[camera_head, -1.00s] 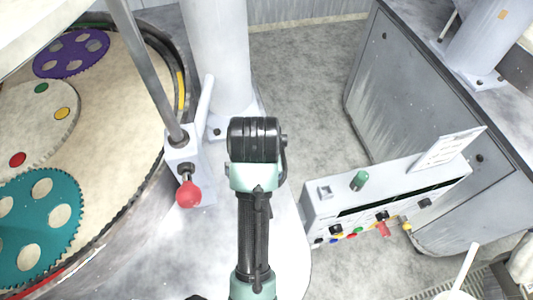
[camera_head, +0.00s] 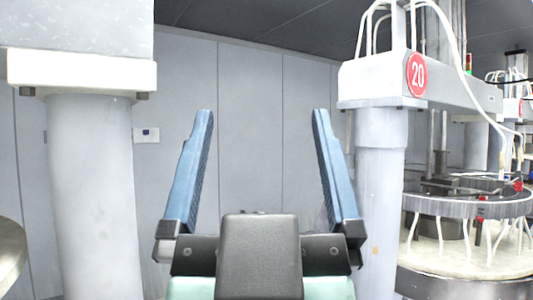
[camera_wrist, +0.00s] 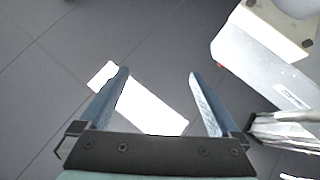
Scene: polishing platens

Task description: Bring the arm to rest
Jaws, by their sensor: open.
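My gripper (camera_head: 262,165) stands upright in the middle of the head view, its two blue fingers wide apart with nothing between them. In the wrist view my gripper (camera_wrist: 158,90) is also open and empty. Behind its fingers there is a dark tiled surface with a bright white strip of light (camera_wrist: 150,108). Most of my arm below the gripper is out of the head view.
A grey column (camera_head: 95,190) stands at the left and another (camera_head: 380,190) just right of my gripper, under a beam with a red "20" sign (camera_head: 417,74). A polishing machine (camera_head: 465,250) is at the right. A panelled wall (camera_head: 255,90) lies behind.

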